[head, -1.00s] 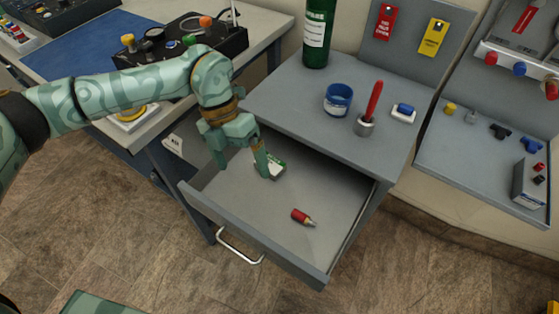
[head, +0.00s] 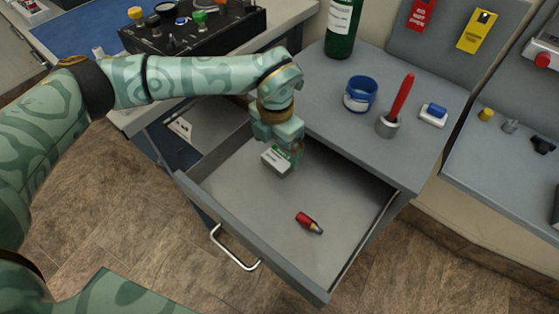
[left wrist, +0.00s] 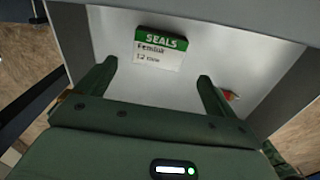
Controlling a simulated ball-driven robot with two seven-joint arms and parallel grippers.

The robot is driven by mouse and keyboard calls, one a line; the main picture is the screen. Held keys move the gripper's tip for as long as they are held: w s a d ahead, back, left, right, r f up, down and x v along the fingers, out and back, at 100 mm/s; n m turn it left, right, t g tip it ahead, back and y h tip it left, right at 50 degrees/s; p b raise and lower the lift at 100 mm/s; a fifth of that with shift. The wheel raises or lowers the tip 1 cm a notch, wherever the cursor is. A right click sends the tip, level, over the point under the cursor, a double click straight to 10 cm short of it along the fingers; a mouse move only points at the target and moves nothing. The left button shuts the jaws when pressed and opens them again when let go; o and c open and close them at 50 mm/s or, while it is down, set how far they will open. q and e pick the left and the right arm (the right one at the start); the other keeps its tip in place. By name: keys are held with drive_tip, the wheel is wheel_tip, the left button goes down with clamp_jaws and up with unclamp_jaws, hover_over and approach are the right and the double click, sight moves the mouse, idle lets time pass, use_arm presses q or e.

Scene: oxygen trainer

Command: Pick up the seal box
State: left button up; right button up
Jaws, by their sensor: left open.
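The seal box (head: 276,162) is a small white box with a green top band, inside the open drawer near its back left. In the left wrist view the seal box (left wrist: 160,52) shows its "SEALS" label just beyond the fingertips, centred roughly between them. My left gripper (head: 281,149) is over the box, pointing down into the drawer. Its two fingers (left wrist: 157,72) are spread apart with nothing held between them. Part of the box is hidden behind the gripper in the head view. My right gripper is not in view.
The open grey drawer (head: 240,225) also holds a red cartridge (head: 309,222), right of the box. The drawer's front middle is clear.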

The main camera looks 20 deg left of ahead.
sight(275, 161)
use_arm(q)
wheel_tip(275, 161, down, 3)
drive_tip(key=shift+s+a+r+b, duration=0.1)
drive_tip(key=shift+a+b, duration=0.05)
drive_tip(key=shift+b, duration=0.65)
wheel_tip(275, 161, down, 3)
drive_tip(key=shift+r+b, duration=0.2)
drive_tip(key=shift+b, duration=0.45)
drive_tip(key=shift+r, duration=0.2)
drive_tip(key=shift+c, duration=0.6)
drive_tip(key=c, duration=0.9)
drive_tip(key=shift+c, duration=0.2)
